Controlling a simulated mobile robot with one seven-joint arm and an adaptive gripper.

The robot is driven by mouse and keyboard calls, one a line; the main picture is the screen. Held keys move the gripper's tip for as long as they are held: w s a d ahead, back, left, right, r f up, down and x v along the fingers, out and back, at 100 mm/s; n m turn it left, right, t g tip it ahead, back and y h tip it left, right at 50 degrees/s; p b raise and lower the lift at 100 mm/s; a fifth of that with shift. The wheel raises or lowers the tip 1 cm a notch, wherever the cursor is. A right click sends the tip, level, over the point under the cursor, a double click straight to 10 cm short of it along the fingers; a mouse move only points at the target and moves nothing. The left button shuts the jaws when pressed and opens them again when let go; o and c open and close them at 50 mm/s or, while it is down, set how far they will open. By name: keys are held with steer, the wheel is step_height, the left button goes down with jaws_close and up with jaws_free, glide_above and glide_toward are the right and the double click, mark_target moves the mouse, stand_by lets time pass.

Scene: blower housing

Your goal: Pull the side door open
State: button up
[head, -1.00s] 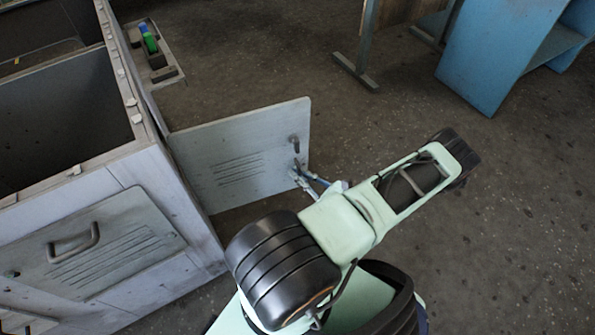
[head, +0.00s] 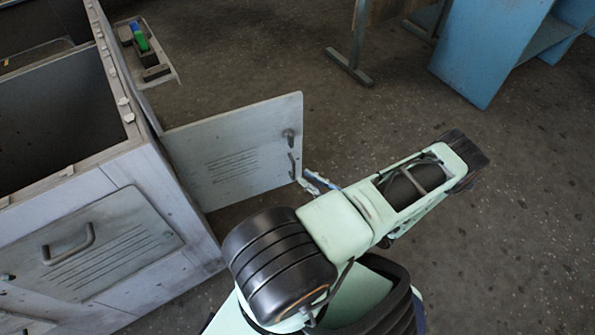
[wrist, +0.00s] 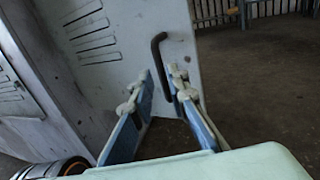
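The side door (head: 230,155) is a pale grey panel with slots, standing swung out from the corner of the blower housing (head: 150,170). Its dark bar handle (head: 292,163) is near the free edge, and the handle also shows in the wrist view (wrist: 157,58). My gripper (head: 312,182) is beside the handle's lower end, on the free-edge side. In the wrist view my gripper (wrist: 163,80) has its two blue fingers apart, with the handle's lower part seen between the tips. Whether a finger touches it I cannot tell.
A second slotted panel with a handle (head: 70,245) is on the housing's front face. A tray with a green and blue item (head: 140,38) lies behind the housing. A blue cabinet (head: 490,55) and a metal-legged stand (head: 350,68) are at the back. The floor at right is clear.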

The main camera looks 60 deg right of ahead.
steer(key=s, duration=0.6)
steer(key=shift+a, duration=0.4)
steer(key=shift+r, duration=0.1)
